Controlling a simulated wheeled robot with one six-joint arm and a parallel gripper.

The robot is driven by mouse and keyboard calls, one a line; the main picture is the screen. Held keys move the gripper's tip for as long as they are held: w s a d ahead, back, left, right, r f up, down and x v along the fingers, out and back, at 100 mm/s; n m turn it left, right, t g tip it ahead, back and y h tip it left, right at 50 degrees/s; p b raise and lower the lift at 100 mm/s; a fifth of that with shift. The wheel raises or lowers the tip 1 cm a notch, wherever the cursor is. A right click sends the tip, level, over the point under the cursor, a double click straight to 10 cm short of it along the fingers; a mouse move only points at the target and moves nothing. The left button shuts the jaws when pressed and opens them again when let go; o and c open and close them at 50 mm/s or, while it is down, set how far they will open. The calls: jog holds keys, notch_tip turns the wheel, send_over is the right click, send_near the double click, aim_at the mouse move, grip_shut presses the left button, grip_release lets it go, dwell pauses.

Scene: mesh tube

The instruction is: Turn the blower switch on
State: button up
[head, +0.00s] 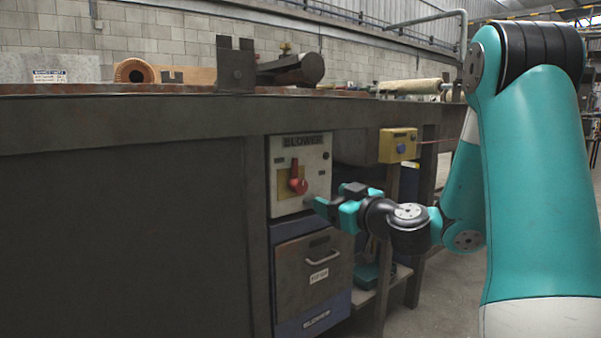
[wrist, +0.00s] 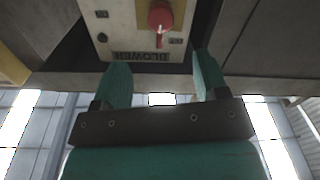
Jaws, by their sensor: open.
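The blower switch is a red rotary knob (head: 297,178) on a yellow plate, on a white panel (head: 312,158) labelled BLOWER under the bench top.
A dark metal bench (head: 130,125) spans the left and middle. A drawer cabinet (head: 314,275) with a handle is under the panel. A yellow box with a blue button (head: 398,146) hangs to the right. Concrete floor is open at the lower right.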

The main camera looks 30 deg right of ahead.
aim_at(303, 188)
jog(key=w+p, duration=0.4)
jog(key=w, duration=0.8)
jog(key=shift+w+a, duration=0.15)
jog(key=shift+a, duration=0.05)
jog(key=c, duration=0.9)
